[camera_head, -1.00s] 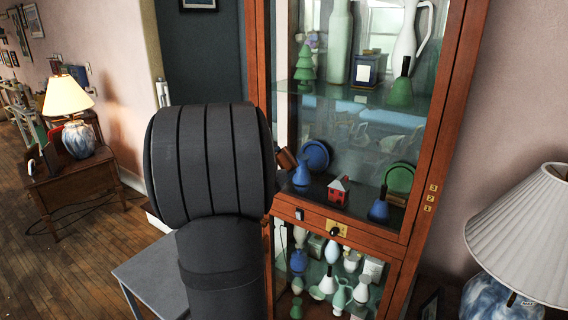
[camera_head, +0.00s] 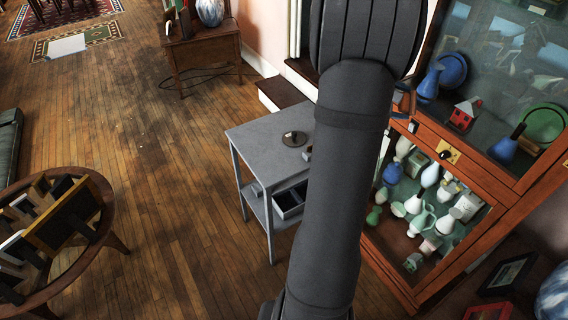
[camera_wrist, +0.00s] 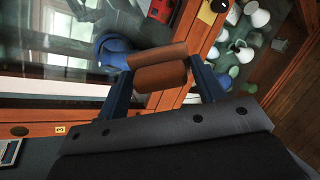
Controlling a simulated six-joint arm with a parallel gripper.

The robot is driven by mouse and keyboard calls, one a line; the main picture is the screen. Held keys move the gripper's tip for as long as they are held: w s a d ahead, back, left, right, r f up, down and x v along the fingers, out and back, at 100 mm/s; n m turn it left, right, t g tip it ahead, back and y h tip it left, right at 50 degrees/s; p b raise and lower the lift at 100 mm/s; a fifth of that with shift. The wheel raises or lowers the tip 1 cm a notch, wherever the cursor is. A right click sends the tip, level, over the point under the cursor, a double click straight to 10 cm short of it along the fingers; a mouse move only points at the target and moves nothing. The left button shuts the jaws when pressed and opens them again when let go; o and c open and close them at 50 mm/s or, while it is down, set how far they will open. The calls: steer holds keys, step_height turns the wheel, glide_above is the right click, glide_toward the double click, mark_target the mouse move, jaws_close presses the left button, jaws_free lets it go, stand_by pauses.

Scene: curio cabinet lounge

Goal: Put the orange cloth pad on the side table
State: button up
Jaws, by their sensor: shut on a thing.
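My gripper (camera_wrist: 162,78) is shut on the orange-brown cloth pad (camera_wrist: 160,65), which sits between its two dark fingers in the wrist view. In the head view, the pad (camera_head: 404,99) shows partly at the right of my arm, in front of the curio cabinet (camera_head: 394,272); my arm hides most of the gripper. A grey side table (camera_head: 258,138) with a lower shelf stands left of my arm in the head view. A small round dish (camera_head: 294,138) lies on its top. My arm hides the table's right part.
The cabinet's glass front shows blue and green vases and a red house (camera_head: 464,114). A wooden table (camera_head: 205,48) stands at the back. A round stand (camera_head: 95,240) with frames is at left. Open wood floor lies between them.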

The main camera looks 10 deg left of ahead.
steer(key=s+a+f+m+g+y, duration=0.2)
steer(key=a+f+m+g+y, duration=0.35)
steer(key=a+f, duration=0.8)
steer(key=w+a+f+y, duration=0.1)
steer(key=a+f+y, duration=0.1)
steer(key=a+f, duration=0.2)
steer(key=a+f+y, duration=0.2)
steer(key=a+f, duration=0.2)
steer(key=a, duration=0.5)
steer(key=w+a+f+g+y, duration=0.1)
steer(key=a+f+y, duration=0.1)
steer(key=a+f, duration=0.3)
steer(key=shift+w+a, duration=0.15)
steer(key=shift+a, duration=0.35)
steer(key=shift+w+a, duration=0.15)
steer(key=shift+a, duration=0.35)
steer(key=shift+f, duration=1.95)
steer(key=shift+f, duration=0.1)
steer(key=o, duration=1.3)
steer(key=shift+c, duration=0.2)
